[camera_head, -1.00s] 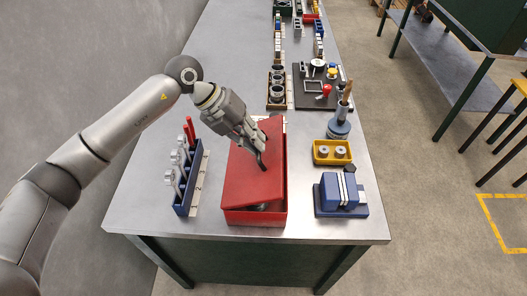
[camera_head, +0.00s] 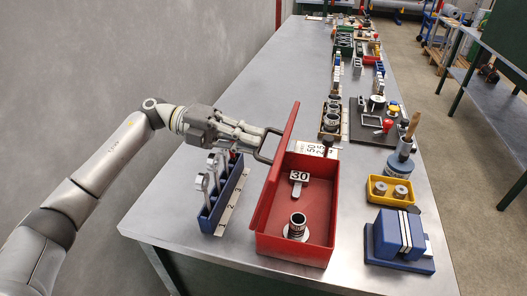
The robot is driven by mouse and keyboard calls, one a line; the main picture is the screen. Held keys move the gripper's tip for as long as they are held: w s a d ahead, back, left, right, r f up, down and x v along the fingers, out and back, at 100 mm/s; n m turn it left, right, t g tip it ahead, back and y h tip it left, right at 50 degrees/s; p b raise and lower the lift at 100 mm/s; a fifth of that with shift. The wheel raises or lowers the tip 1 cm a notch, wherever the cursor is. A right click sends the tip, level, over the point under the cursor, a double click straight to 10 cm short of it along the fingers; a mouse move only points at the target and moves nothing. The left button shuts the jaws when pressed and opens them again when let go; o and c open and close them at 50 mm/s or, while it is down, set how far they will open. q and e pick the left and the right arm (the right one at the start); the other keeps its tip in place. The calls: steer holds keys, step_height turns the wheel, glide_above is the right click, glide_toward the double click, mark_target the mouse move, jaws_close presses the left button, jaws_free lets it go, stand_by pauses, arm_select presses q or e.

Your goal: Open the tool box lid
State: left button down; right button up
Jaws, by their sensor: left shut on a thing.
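The red tool box (camera_head: 292,250) stands near the front of the grey workbench. Its red lid (camera_head: 272,184) is swung up steeply along the box's left side, so the box is open. Inside are a small tag marked 30 (camera_head: 299,177) and a metal cylinder on a round base (camera_head: 297,226). My left gripper (camera_head: 264,138) is left of the raised lid, shut on the dark lid handle (camera_head: 266,157). My right gripper is not in view.
A blue rack with several metal tools (camera_head: 222,203) stands close left of the box, below my arm. To the right are a blue vise (camera_head: 399,240), a yellow tray (camera_head: 390,189) and a blue holder with a wooden handle (camera_head: 401,160). More tools line the bench behind.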

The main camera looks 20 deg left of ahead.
arm_select(q)
steer(key=shift+s+a+f+b, duration=0.15)
steer(key=shift+a+f+b, duration=0.45)
steer(key=shift+a+f, duration=0.45)
steer(key=shift+a, duration=0.1)
steer(key=c, duration=1.6)
jaws_free()
steer(key=shift+o, duration=0.4)
steer(key=shift+d+r, duration=0.15)
steer(key=shift+d, duration=0.1)
steer(key=shift+r, duration=0.1)
step_height(320, 180, up, 10)
